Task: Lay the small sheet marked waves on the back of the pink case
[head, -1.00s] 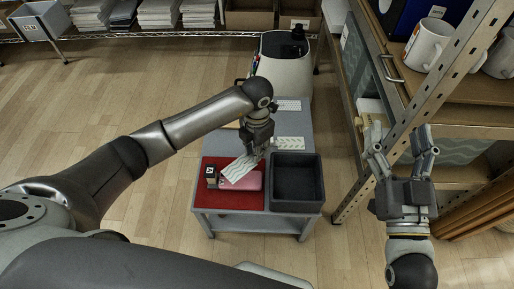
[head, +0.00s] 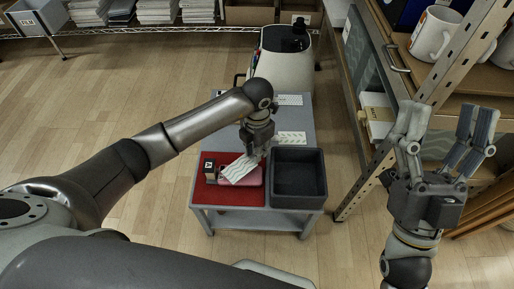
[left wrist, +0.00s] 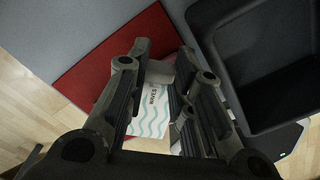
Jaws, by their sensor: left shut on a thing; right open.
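My left gripper (head: 256,152) is shut on the small sheet (head: 240,168), which is white with a pattern. In the left wrist view the sheet (left wrist: 155,115) shows teal wavy lines and some print between my fingers. The sheet slants over the pink case (head: 256,180), partly hiding it; I cannot tell whether they touch. The case lies on the red mat (head: 228,198) at the front left of the grey table. My right gripper (head: 446,118) is open and empty, off to the right by the shelf.
A small black box (head: 208,168) marked with a letter stands left of the case. A dark open bin (head: 299,200) sits right of the mat. Other patterned sheets (head: 291,138) lie farther back on the table. Mugs (head: 434,32) stand on the right shelf.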

